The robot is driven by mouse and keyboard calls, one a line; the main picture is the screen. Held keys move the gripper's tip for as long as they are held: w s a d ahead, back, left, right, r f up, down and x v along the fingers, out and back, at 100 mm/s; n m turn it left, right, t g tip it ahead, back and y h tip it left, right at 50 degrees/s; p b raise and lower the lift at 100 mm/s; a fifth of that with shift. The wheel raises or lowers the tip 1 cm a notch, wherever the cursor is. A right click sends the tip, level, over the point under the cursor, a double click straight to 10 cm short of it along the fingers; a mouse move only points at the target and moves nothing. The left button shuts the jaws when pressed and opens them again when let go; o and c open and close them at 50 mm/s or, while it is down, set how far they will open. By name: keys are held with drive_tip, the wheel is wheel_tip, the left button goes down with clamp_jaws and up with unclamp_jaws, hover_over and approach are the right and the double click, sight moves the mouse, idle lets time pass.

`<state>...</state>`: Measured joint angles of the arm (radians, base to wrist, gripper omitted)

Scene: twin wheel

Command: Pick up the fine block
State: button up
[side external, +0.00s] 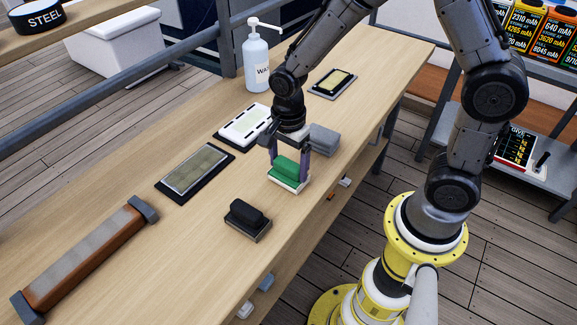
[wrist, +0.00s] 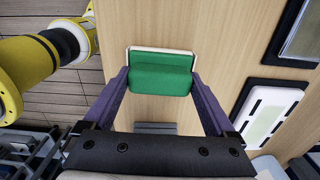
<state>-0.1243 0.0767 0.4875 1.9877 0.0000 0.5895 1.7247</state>
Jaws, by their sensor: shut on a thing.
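A green block (side external: 285,169) with a white base (side external: 288,183) is between the two purple fingers of my gripper (side external: 289,163). My gripper is shut on it. In the wrist view the green block (wrist: 160,74) spans the gap between the fingertips (wrist: 160,80), with the white base edge showing behind it. I cannot tell whether its base touches the table. A black block on a grey base (side external: 247,220) sits in front, to the left. A grey block (side external: 324,139) sits behind my gripper, to the right. No label on the blocks is readable.
A white-framed plate (side external: 243,125), a dark-framed plate (side external: 195,172) and a small framed plate (side external: 333,83) lie on the wooden table (side external: 150,225). A pump bottle (side external: 256,65) stands at the back. A long brown-sided bar (side external: 85,260) lies at the left.

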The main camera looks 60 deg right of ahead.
sight(288, 162)
drive_tip(key=shift+r, duration=0.4)
wheel_tip(288, 162, up, 2)
drive_tip(key=shift+r, duration=0.2)
drive_tip(key=s+d+r, duration=0.1)
drive_tip(key=s+r, duration=0.8)
drive_tip(key=s, duration=0.5)
drive_tip(key=shift+d+r, duration=0.25)
drive_tip(key=shift+d, duration=0.1)
